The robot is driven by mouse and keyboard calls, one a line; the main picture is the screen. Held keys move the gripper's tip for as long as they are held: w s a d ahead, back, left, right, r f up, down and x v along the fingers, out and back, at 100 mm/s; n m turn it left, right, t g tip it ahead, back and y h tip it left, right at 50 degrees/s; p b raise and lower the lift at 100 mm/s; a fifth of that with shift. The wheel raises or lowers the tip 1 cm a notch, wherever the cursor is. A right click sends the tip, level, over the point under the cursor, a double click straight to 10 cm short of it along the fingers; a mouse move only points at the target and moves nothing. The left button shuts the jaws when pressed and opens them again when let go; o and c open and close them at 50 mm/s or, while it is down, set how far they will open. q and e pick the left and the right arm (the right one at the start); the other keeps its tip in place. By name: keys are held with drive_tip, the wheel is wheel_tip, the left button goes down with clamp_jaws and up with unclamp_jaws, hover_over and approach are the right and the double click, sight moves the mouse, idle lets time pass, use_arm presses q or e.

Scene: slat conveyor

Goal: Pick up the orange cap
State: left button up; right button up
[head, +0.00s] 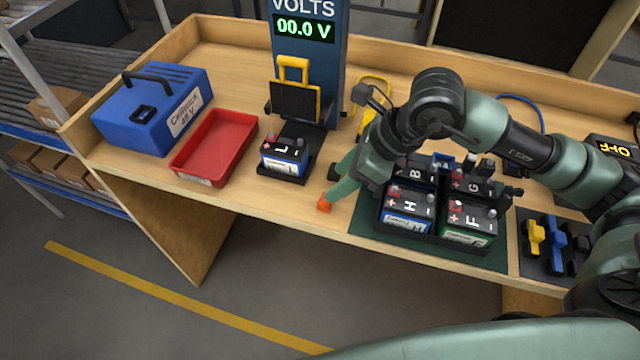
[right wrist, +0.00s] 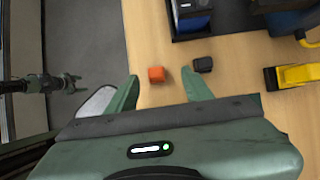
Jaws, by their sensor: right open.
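The orange cap (head: 324,205) is a small block on the wooden bench near its front edge, left of the green mat. It also shows in the right wrist view (right wrist: 156,74), between the two fingertips and a little beyond them. My right gripper (head: 343,182) is open and empty, pointing down close to the cap; its far finger is partly hidden in the head view. In the right wrist view its fingers (right wrist: 160,85) stand apart with the cap untouched. What looks like my left gripper (right wrist: 72,83) is small at the left of the right wrist view.
A black cap (right wrist: 203,64) lies close beside the right finger. The battery marked L (head: 285,158) stands in a black holder behind. Several batteries (head: 465,222) stand on the green mat to the right. A red tray (head: 215,147) and blue case (head: 152,108) are left.

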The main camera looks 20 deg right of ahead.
sight(325, 202)
drive_tip(key=f, duration=0.1)
drive_tip(key=a+f+p, duration=0.1)
drive_tip(key=f+p, duration=0.1)
drive_tip(key=shift+s+a+f, duration=0.15)
drive_tip(key=shift+a, duration=0.2)
drive_tip(key=p+x, duration=0.1)
drive_tip(key=x, duration=0.1)
drive_tip(key=shift+w+f, duration=0.2)
drive_tip(key=shift+f, duration=0.1)
drive_tip(key=shift+w+a+f, duration=0.1)
drive_tip(key=shift+a+f, duration=0.05)
drive_tip(key=shift+f, duration=0.15)
clamp_jaws()
use_arm(q)
drive_tip(key=s+r, duration=0.3)
